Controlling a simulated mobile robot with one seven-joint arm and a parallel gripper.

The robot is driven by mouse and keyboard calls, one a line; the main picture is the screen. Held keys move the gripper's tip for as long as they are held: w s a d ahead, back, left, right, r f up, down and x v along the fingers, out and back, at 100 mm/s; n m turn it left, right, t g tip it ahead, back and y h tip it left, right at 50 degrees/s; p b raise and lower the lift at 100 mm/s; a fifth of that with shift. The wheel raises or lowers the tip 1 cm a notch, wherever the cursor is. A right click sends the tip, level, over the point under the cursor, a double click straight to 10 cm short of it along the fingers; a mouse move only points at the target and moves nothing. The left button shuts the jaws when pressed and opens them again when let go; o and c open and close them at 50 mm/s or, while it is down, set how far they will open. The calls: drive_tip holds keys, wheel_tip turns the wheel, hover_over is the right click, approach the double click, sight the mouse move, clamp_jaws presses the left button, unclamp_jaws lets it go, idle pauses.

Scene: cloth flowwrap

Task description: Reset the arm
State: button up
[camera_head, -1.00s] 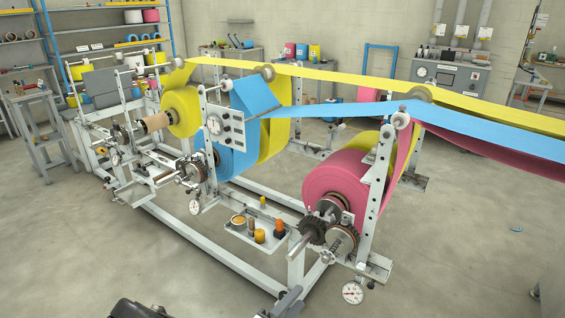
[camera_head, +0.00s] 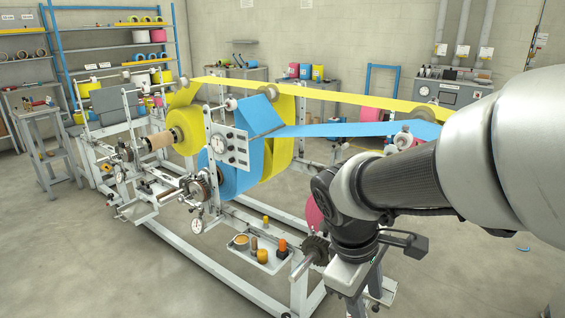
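My arm reaches in from the right edge, with a large white link, a dark ribbed section and a black wrist. My gripper (camera_head: 354,292) hangs below the wrist, seen as a pale block in front of the machine's near end. Its fingers cannot be made out clearly, so I cannot tell whether it is open or holds anything. Behind my arm, the pink roll (camera_head: 314,214) is mostly hidden.
The frame machine carries a yellow roll (camera_head: 186,131), a blue roll (camera_head: 228,172) and a yellow web (camera_head: 330,98) and blue web (camera_head: 340,130) running right. A tray (camera_head: 240,255) holds small items low on the frame. Open floor (camera_head: 110,270) lies at the front left.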

drive_tip(key=s+r+m+t+y+p, duration=0.1)
drive_tip(key=r+m+p, duration=0.4)
drive_tip(key=r, duration=0.8)
drive_tip(key=s+r+m+t+y+p, duration=0.2)
drive_tip(key=s+r+m+t+p, duration=0.1)
drive_tip(key=r+p, duration=0.9)
drive_tip(key=shift+s+a+r+m+t, duration=0.3)
drive_tip(key=shift+s+a+r+m, duration=0.15)
drive_tip(key=shift+s+m, duration=0.35)
drive_tip(key=shift+w, duration=0.1)
